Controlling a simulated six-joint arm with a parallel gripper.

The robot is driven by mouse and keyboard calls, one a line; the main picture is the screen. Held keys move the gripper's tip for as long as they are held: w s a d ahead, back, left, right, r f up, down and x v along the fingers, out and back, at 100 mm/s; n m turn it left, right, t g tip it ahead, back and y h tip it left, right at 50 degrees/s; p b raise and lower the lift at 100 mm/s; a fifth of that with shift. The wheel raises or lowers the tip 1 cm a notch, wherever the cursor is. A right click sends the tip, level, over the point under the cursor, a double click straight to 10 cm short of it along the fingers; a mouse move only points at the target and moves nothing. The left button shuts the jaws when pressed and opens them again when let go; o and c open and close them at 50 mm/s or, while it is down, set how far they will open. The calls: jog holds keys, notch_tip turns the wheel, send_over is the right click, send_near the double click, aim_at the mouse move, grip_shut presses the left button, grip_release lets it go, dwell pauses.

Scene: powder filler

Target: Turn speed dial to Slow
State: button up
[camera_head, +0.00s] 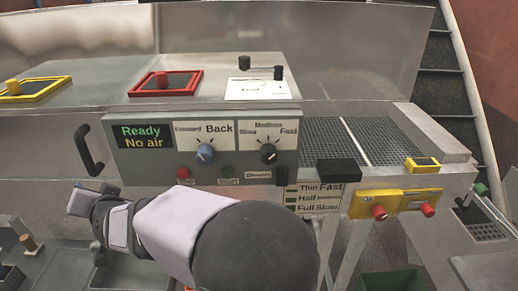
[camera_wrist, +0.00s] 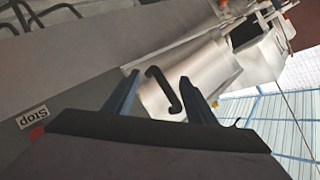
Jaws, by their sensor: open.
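The speed dial (camera_head: 268,154) is a round black knob on the right of the grey control panel, under a white label reading Slow, Medium and Fast. Its pointer is too small to read clearly. The dial does not show clearly in the wrist view. My gripper (camera_head: 88,197) is left of and below the panel in the head view, well apart from the dial. In the wrist view, my gripper (camera_wrist: 160,80) has its two blue-grey fingers spread, with nothing held. A black bent handle (camera_wrist: 163,88) appears beyond and between them.
A blue dial (camera_head: 205,154) sits left of the speed dial, with red button (camera_head: 183,173) and green button (camera_head: 226,172) below. The display (camera_head: 143,137) reads "Ready, No air". A black door handle (camera_head: 88,150) projects near my gripper. A black box (camera_head: 338,170) stands right of the panel.

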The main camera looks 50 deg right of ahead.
aim_at(269, 156)
jog(key=w+d+r+m+t+h+p, duration=0.1)
jog(key=d+r+m+t+h, duration=0.15)
jog(key=r, duration=0.35)
jog(key=w+d+r+m+t+h, duration=0.1)
jog(key=r+m+h, duration=0.15)
jog(key=r, duration=0.35)
jog(key=s+d+r+m+g+h+p, duration=0.3)
jog(key=s+d+r+m+g+h, duration=0.85)
jog(key=m, duration=0.75)
jog(key=s+d+f+m+g+h+b, duration=0.1)
jog(key=s+d+f+m+g, duration=0.2)
jog(key=s+d+f+g, duration=0.55)
jog(key=s+d+f+m+g+h+b, duration=0.15)
jog(key=d+f+m+g, duration=0.35)
jog(key=f, duration=0.8)
jog(key=shift+n+y, duration=0.4)
jog(key=shift+n, duration=0.3)
jog(key=p+x, duration=0.1)
jog(key=x, duration=0.2)
jog(key=p+x, duration=0.2)
jog(key=x, duration=0.1)
jog(key=shift+w+d+r, duration=0.1)
jog(key=shift+w+d, duration=0.05)
jog(key=shift+d, duration=0.25)
jog(key=shift+p+x, duration=0.55)
jog(key=shift+x, duration=0.25)
